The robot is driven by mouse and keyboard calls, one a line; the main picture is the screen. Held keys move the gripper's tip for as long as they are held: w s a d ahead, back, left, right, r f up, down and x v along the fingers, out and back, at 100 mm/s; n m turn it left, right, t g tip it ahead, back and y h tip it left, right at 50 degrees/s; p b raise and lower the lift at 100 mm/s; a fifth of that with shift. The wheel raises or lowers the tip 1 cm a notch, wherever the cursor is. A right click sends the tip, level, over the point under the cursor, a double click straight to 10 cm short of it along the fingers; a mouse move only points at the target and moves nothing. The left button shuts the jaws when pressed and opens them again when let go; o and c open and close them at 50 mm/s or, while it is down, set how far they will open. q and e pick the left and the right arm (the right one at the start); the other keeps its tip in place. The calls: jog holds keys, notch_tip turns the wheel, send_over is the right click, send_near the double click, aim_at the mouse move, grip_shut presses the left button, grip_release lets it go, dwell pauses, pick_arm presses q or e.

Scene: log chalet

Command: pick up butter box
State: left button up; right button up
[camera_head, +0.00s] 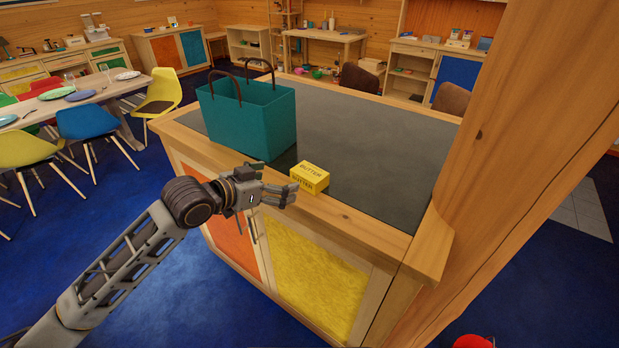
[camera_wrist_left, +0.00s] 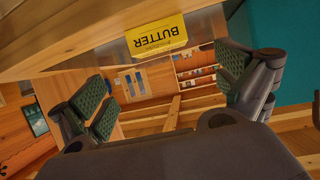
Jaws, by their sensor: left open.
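The yellow butter box (camera_head: 310,177), marked BUTTER, sits on the grey counter top near its front wooden edge. It also shows in the left wrist view (camera_wrist_left: 158,36), at the top, beyond the fingers and roughly between them. My left gripper (camera_head: 290,192) is in front of the counter edge, just left of the box in the head view. In the left wrist view its fingers (camera_wrist_left: 165,95) are spread apart with nothing between them. From the head view I cannot tell whether a fingertip touches the box. My right gripper is not in view.
A teal bag (camera_head: 246,115) with dark handles stands on the counter (camera_head: 375,150), left of and behind the box. A wooden post (camera_head: 530,130) rises at the counter's right side. The counter top right of and behind the box is clear. Chairs and a dining table stand at left.

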aim_at(306, 174)
pick_arm(q)
jog(key=x, duration=0.4)
jog(key=p+x, duration=0.1)
jog(key=x, duration=0.2)
jog(key=shift+w+d, duration=0.1)
jog(key=shift+d, duration=0.05)
jog(key=shift+w+d+f, duration=0.25)
jog(key=shift+w+d, duration=0.15)
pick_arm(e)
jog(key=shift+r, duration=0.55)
pick_arm(q)
jog(key=shift+p+x, duration=0.45)
jog(key=shift+x, duration=2.1)
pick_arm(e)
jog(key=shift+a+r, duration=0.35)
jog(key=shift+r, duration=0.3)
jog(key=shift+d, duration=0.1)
